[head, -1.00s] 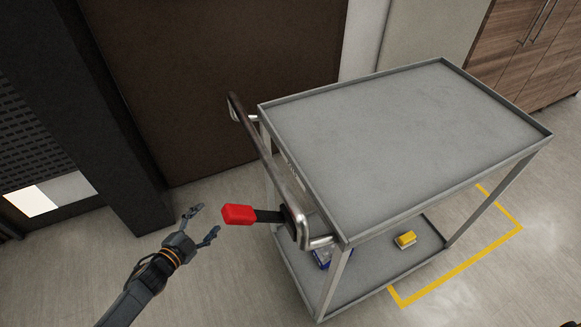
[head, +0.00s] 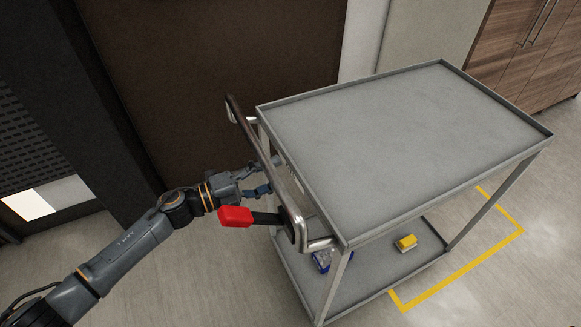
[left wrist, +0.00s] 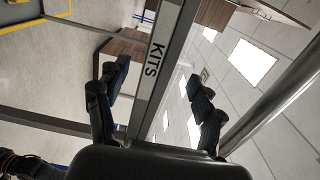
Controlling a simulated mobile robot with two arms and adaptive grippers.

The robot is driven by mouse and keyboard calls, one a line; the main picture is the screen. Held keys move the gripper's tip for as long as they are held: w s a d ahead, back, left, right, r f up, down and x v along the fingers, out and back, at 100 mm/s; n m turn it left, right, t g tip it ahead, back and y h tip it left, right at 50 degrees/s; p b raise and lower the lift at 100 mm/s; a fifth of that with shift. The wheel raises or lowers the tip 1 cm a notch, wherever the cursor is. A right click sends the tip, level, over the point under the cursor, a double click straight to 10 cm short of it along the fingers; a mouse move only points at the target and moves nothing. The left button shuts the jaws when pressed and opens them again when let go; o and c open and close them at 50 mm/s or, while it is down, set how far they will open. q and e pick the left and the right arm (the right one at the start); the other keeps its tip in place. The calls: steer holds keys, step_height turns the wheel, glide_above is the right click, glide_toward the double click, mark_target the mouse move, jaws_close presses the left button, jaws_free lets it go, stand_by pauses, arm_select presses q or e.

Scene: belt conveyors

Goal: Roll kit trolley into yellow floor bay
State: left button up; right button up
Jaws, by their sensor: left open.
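The grey kit trolley (head: 400,130) stands at centre right in the head view, with a flat empty top and a lower shelf. Its push handle (head: 262,150) is on the left side, with a red-tipped lever (head: 236,216) near its lower end. My left gripper (head: 268,176) is open at the handle; its fingertips are partly hidden by the bar. In the left wrist view its spread fingers (left wrist: 160,88) show on either side of the trolley's edge with the KITS label (left wrist: 155,58). The yellow floor bay outline (head: 470,270) shows beyond the trolley's lower right side, partly hidden by it.
A yellow item (head: 405,242) and a blue-and-clear item (head: 326,260) lie on the lower shelf. A dark brown panel (head: 210,80) stands behind the handle, and wooden cabinets (head: 535,50) are at upper right. Floor at lower right is clear.

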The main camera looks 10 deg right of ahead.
mark_target(291, 168)
arm_select(q)
steer(key=x, duration=0.6)
steer(key=shift+d+b, duration=0.15)
steer(key=shift+b, duration=0.2)
jaws_close()
